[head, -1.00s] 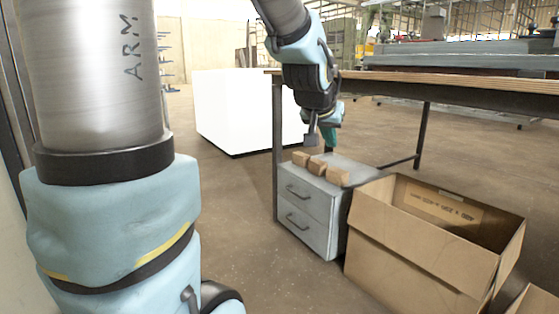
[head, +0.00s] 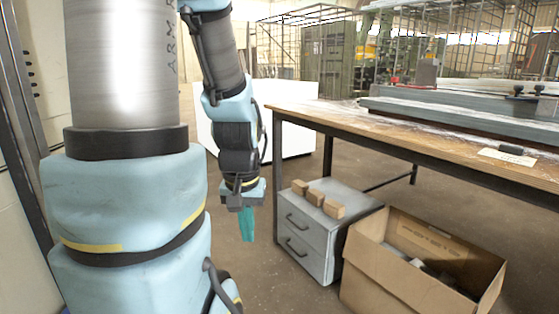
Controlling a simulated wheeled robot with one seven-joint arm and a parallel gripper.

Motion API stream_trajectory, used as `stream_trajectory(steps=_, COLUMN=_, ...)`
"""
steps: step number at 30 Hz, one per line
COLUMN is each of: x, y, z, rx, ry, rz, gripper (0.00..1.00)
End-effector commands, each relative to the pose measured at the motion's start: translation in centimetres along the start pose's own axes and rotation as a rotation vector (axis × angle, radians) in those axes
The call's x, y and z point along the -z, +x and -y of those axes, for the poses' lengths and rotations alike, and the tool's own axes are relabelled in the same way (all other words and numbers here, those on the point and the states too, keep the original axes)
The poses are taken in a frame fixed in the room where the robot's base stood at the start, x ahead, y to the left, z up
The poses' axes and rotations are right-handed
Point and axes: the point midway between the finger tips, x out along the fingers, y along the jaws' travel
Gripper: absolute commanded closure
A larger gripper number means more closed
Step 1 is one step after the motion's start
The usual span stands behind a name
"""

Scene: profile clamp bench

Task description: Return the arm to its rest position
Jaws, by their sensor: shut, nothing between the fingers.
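My arm's far part hangs down left of the workbench in the head view, with the forearm upright and the wrist low. My gripper (head: 247,230) is at its lower end and points down, with narrow teal fingers. The fingers are shut and hold nothing. The gripper is in front of the grey drawer cabinet (head: 312,237) and a little to its left, apart from it as far as I can see.
Wooden blocks (head: 318,197) lie on the cabinet. An open cardboard box (head: 380,265) stands right of it, with items inside. The wooden workbench (head: 320,113) stretches to the right, carrying a long metal profile (head: 450,118). A white block (head: 290,140) stands behind my arm. Floor left of the cabinet is clear.

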Motion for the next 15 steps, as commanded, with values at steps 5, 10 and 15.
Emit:
stream_trajectory(steps=5, x=1.0, y=-7.2, z=0.0, rx=0.0, ry=0.001, rz=-0.001, gripper=1.0)
stream_trajectory(steps=10, x=1.7, y=-12.3, z=-0.1, rx=0.0, ry=0.001, rz=-0.001, gripper=1.0)
stream_trajectory(steps=15, x=2.5, y=-17.4, z=-0.1, rx=0.0, ry=0.001, rz=-0.001, gripper=1.0)
